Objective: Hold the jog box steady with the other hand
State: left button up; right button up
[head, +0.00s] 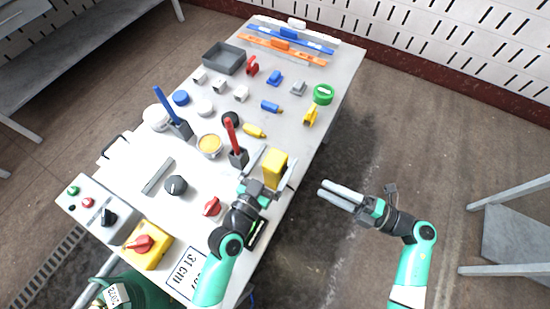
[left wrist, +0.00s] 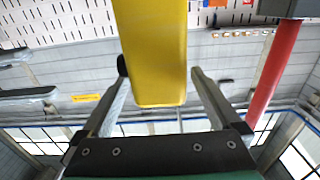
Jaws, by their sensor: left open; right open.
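A yellow box (head: 275,167) stands upright near the right edge of the table; I cannot tell whether it is the jog box. My left gripper (head: 267,183) is open, with its fingers on either side of this box. In the left wrist view the yellow box (left wrist: 155,60) fills the space between the fingers (left wrist: 158,85), and firm contact cannot be made out. Another yellow box with a red knob (head: 147,244) sits at the table's near left. My right gripper (head: 324,194) is open and empty over the floor, right of the table.
A red-handled lever (head: 235,142) stands just left of the yellow box and shows in the left wrist view (left wrist: 275,75). A blue-handled lever (head: 172,112), a bowl (head: 209,145) and a grey tray (head: 224,58) are farther back.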

pick_arm(q)
grip_shut()
jog(key=c, duration=0.7)
grip_release()
grip_shut()
pick_arm(e)
grip_shut()
dwell(0.7)
